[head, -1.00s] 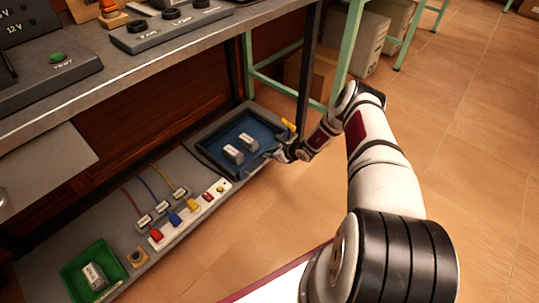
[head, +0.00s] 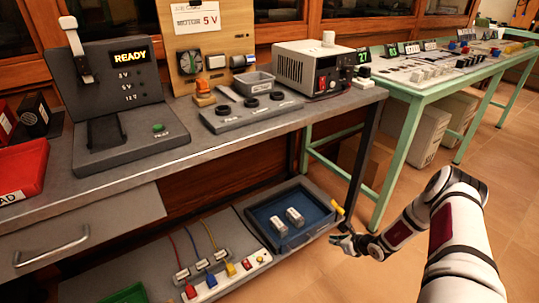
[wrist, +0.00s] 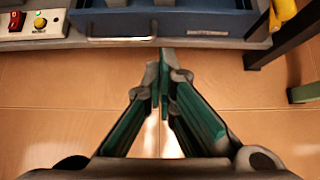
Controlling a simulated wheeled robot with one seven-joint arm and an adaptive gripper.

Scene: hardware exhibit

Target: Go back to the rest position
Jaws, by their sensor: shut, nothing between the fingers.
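My gripper (head: 347,241) is at the end of my white arm, just right of the lower shelf and near the blue tray's front right corner in the head view. In the wrist view my gripper (wrist: 162,75) has its fingers together with nothing between them, over the tiled floor. The shelf edge and tray front lie just beyond the fingertips.
The blue tray (head: 310,236) on the lower shelf holds two pale blocks. A power strip (head: 230,281) with coloured plugs is left of it. The bench (head: 220,151) above carries a READY test unit (head: 118,97) and a power supply (head: 315,68). Open floor lies right.

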